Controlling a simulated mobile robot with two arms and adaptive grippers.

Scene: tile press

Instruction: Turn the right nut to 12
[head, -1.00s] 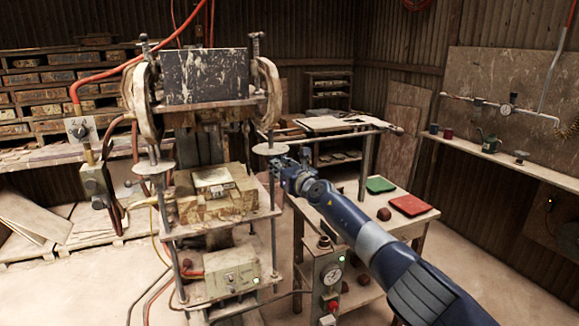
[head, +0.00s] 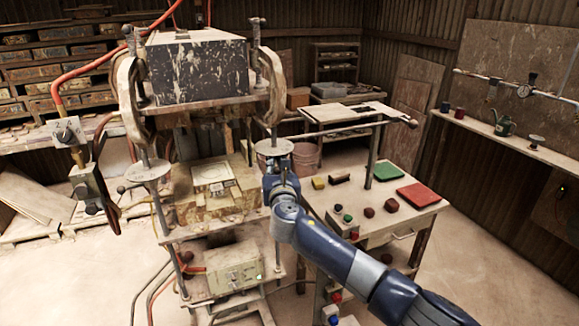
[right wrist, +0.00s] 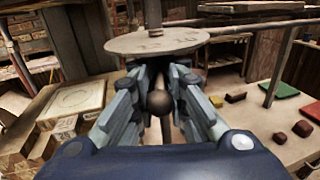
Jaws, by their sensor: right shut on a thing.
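The press's right column carries a pale round disc (head: 274,147), with the right nut's place directly under it. The disc also shows in the right wrist view (right wrist: 157,41), with faint marks that I cannot read. My right gripper (head: 279,170) reaches in just under this disc. In the right wrist view its fingers (right wrist: 158,92) are shut around the right nut's handle, whose dark ball end (right wrist: 158,104) shows between them. The nut's body is mostly hidden by the fingers and disc. My left gripper is not in view.
The left column has a matching disc (head: 148,171). A pale block (head: 212,172) lies on the press bed between the columns. A side table to the right holds a green tile (head: 387,173), a red tile (head: 418,195) and small lumps. Open floor lies at lower right.

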